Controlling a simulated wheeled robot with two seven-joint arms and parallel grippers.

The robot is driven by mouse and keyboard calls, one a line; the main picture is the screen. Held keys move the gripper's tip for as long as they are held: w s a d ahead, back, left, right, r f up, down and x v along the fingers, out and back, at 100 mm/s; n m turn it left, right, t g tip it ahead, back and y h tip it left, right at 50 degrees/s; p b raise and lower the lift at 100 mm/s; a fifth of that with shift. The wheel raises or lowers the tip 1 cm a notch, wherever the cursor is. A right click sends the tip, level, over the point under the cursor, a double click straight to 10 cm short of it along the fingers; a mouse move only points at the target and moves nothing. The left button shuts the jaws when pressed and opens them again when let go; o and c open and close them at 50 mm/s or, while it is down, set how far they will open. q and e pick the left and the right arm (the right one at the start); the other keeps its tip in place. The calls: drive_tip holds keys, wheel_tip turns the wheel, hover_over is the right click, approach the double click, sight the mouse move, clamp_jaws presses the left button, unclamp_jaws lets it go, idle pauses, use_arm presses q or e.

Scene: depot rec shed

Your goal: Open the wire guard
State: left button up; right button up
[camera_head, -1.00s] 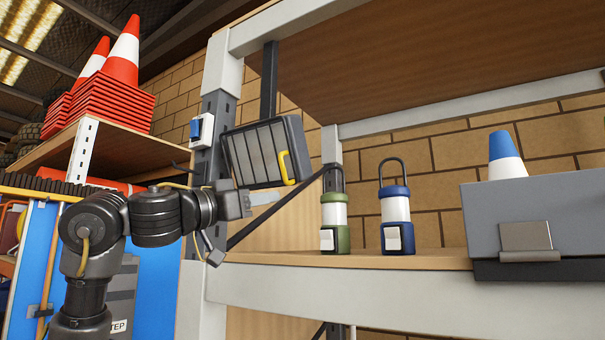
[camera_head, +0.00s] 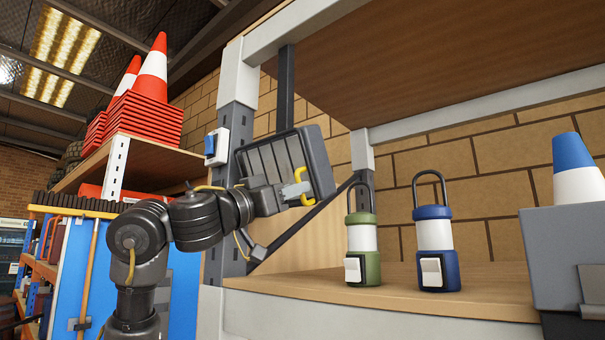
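The wire guard (camera_head: 262,160) is a dark-framed panel with grey bars, mounted beside the shelf post in the middle of the view. It looks closed over its housing. A yellow handle (camera_head: 301,173) sits at its lower right. My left gripper (camera_head: 297,190) is in front of the guard's lower edge, its pale finger overlapping the handle in the picture. Only one finger shows clearly, so I cannot tell whether it is shut on the handle or touches it. My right gripper is out of view.
A green lantern (camera_head: 362,240) and a blue lantern (camera_head: 435,237) stand on the wooden shelf (camera_head: 400,303) to the right. A grey box (camera_head: 553,250) with a blue-and-white cone (camera_head: 577,170) is farther right. A white-and-blue switch (camera_head: 216,147) is on the post. Traffic cones (camera_head: 150,75) stand at upper left.

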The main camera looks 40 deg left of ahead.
use_arm(q)
drive_tip(key=shift+w+d+r+p, duration=0.2)
drive_tip(key=shift+w+r+p, duration=0.3)
drive_tip(key=shift+w+r, duration=0.2)
drive_tip(key=shift+w, duration=0.55)
drive_tip(key=shift+s, duration=0.1)
clamp_jaws()
